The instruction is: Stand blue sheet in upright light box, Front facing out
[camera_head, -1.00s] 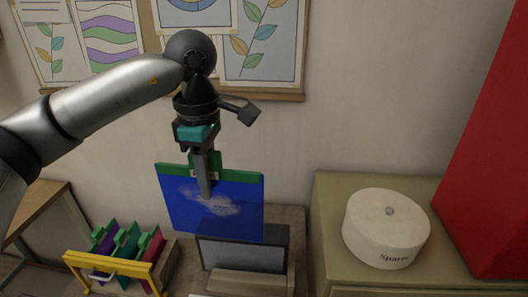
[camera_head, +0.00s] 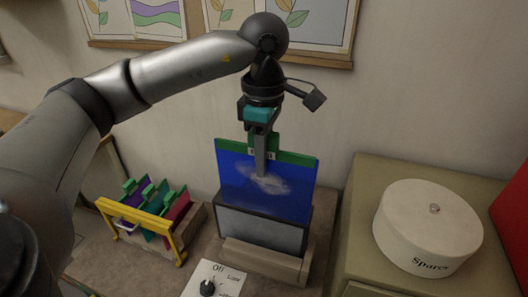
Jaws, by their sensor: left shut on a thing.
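The blue sheet (camera_head: 236,183) has a green strip along its top edge and a pale, cloudy patch on its face. My left gripper (camera_head: 262,172) is shut on its upper part and holds it upright. The light box (camera_head: 262,232) has a dark frame, a grey panel and a beige base ledge. The sheet's lower edge is at the top of the light box frame, behind or in it; I cannot tell how deep it sits. My right gripper is not in view.
A rack with a yellow front bar (camera_head: 135,228) holds several coloured sheets at the left. A dial panel marked Off (camera_head: 213,281) lies in front. A round white box marked Spares (camera_head: 425,228) stands on the cabinet (camera_head: 362,215) at the right.

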